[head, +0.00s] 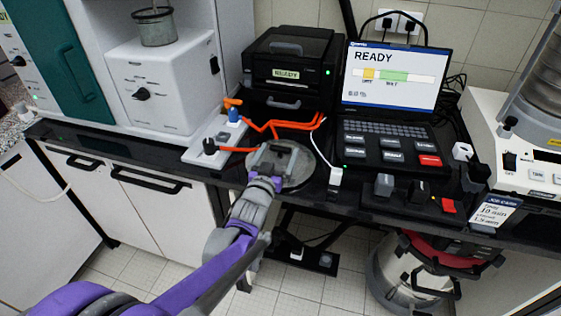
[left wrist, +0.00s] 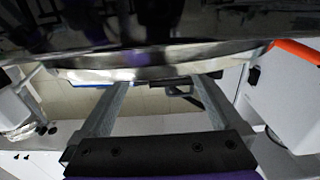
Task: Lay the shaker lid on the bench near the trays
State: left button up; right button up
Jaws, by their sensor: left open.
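A round grey metal disc, which looks like the shaker lid (head: 304,166), is at the front edge of the black bench, below the orange cables. My left gripper (head: 280,155) is open over the disc, and its fingers overlap it in the head view. In the left wrist view the curved pale rim of the disc (left wrist: 150,72) crosses in front of the two spread fingers (left wrist: 160,95). I cannot tell whether the fingers touch it. My right gripper is not in view. I cannot make out any trays.
A laptop (head: 394,80) and a control panel stand right of the disc, and a black printer (head: 290,65) behind it. A white power strip (head: 215,138) with orange cables lies to the left. The shaker with stacked sieves (head: 540,80) is at far right. The bench is crowded.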

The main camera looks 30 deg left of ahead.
pick_arm(q)
jog(key=shift+x, duration=1.25)
jog(key=c, duration=1.6)
